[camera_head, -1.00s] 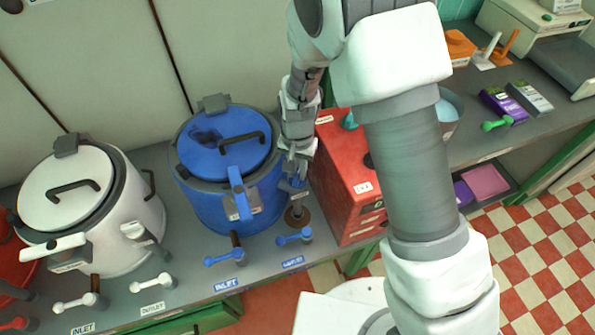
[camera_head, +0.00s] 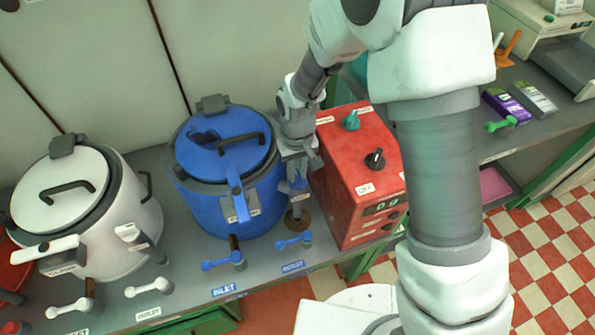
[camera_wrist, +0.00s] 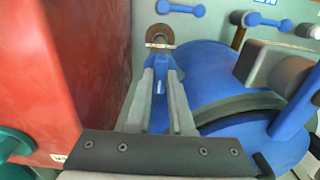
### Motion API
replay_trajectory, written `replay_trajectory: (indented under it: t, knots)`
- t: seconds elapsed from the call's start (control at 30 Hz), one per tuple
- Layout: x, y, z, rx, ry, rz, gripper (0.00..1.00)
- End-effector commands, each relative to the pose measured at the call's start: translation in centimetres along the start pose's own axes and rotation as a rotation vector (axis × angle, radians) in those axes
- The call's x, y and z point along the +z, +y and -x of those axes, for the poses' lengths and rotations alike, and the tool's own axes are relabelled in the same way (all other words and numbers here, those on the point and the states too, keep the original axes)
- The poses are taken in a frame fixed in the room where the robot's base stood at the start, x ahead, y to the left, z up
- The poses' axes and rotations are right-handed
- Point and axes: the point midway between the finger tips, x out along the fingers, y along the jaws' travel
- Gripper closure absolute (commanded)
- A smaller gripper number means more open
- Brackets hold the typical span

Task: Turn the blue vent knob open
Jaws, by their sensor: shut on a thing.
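The blue kettle (camera_head: 205,201) stands on the grey counter, its blue lid down. The blue vent knob (camera_head: 299,184) is at the kettle's right side, above a round brown base, with a small label beside it. My gripper (camera_head: 297,172) reaches down between the kettle and the red box, shut on the knob. In the wrist view, the two grey fingers (camera_wrist: 161,85) close in on the blue knob (camera_wrist: 160,93), and the blue kettle (camera_wrist: 207,68) lies just to the right. The fingers hide much of the knob, so its exact angle is hard to tell.
A red control box (camera_head: 345,190) with a teal knob and a black knob stands close right of my gripper. Blue inlet (camera_head: 223,261) and outlet (camera_head: 293,241) handles sit in front of the kettle. A white kettle (camera_head: 130,205) stands to the left.

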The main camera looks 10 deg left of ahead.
Motion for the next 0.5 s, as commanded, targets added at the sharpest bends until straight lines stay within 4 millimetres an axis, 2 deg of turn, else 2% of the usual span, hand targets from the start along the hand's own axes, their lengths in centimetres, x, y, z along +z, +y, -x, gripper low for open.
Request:
replay_trajectory:
  t: [0.47, 0.5]
  knots:
    - [0.05, -0.03, 0.01, 0.000, -0.001, 0.017, 1.00]
    - [0.05, -0.03, 0.01, 0.000, -0.001, 0.017, 0.78]
